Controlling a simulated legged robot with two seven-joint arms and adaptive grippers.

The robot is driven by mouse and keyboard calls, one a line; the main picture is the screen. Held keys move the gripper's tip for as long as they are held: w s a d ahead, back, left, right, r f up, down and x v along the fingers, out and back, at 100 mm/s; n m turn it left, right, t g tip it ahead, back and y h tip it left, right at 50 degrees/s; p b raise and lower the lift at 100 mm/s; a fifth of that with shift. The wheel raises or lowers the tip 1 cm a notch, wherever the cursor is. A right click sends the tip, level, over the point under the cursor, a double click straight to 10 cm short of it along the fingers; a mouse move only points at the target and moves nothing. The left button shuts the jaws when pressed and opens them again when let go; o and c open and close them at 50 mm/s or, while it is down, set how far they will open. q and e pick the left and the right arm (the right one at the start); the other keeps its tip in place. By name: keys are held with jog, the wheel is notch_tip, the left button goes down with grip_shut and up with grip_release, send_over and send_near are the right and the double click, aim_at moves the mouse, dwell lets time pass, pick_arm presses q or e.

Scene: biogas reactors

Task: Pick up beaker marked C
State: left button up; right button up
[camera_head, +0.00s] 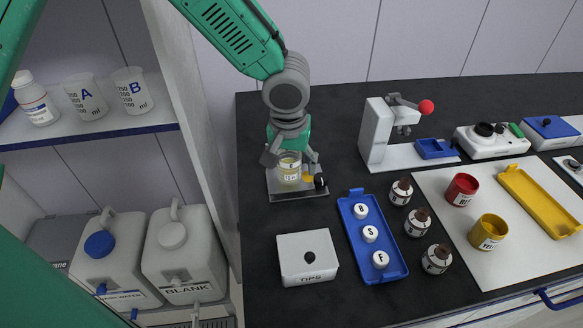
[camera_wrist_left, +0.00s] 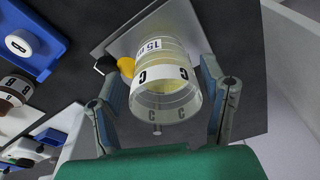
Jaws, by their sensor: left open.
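The beaker marked C (camera_head: 289,170) is a clear cup with a white label band and yellowish contents. It stands upright on a flat metal-topped device (camera_head: 290,192) near the table's left side. In the left wrist view the beaker (camera_wrist_left: 166,80) shows its letter C band and sits between the two fingers. My left gripper (camera_head: 291,157) comes down from above, with one finger on each side of the beaker. It is open, and in the left wrist view gaps show between the fingers and the beaker. My right gripper is not in view.
Beakers A (camera_head: 87,97) and B (camera_head: 132,92) stand on the left shelf. A white TIPS box (camera_head: 307,265), a blue tray (camera_head: 354,226) with white-capped items and several brown bottles (camera_head: 417,222) stand nearby.

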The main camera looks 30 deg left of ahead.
pick_arm(q)
jog(key=shift+w+f, duration=0.1)
jog(key=shift+f, duration=0.2)
jog(key=shift+a, duration=0.25)
jog(key=c, duration=0.4)
jog(key=shift+a, duration=0.1)
jog(key=c, duration=0.9)
jog(key=shift+d+r, duration=0.15)
jog(key=shift+d, duration=0.05)
